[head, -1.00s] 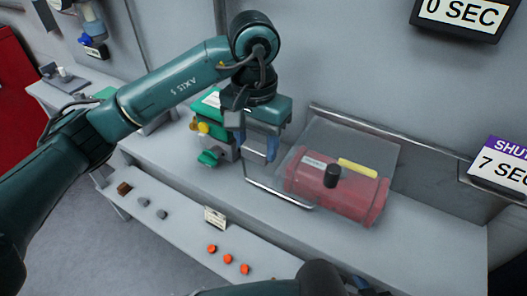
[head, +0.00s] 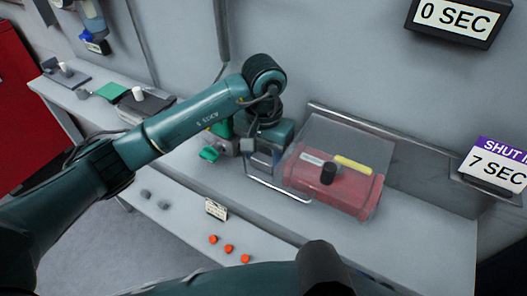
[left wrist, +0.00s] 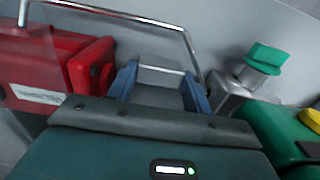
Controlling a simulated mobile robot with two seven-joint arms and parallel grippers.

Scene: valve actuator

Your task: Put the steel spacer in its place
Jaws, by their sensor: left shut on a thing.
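My left gripper (head: 262,168) points down between the red cylinder (head: 335,183) and the green unit (head: 215,137). In the left wrist view its blue fingers (left wrist: 160,88) close on a grey block (left wrist: 160,72), which looks like the steel spacer. The block's lower end and whatever it may touch are hidden. The red cylinder lies under a clear cover to the gripper's right in the head view; it also shows at the left of the wrist view (left wrist: 35,70). My right gripper is not in view.
A bent metal bar (head: 275,190) runs close around the left gripper. Two grey pieces (head: 155,200) and several orange caps (head: 228,248) lie on the lower front shelf beside a small label card (head: 216,209). The bench front right of the cylinder is clear.

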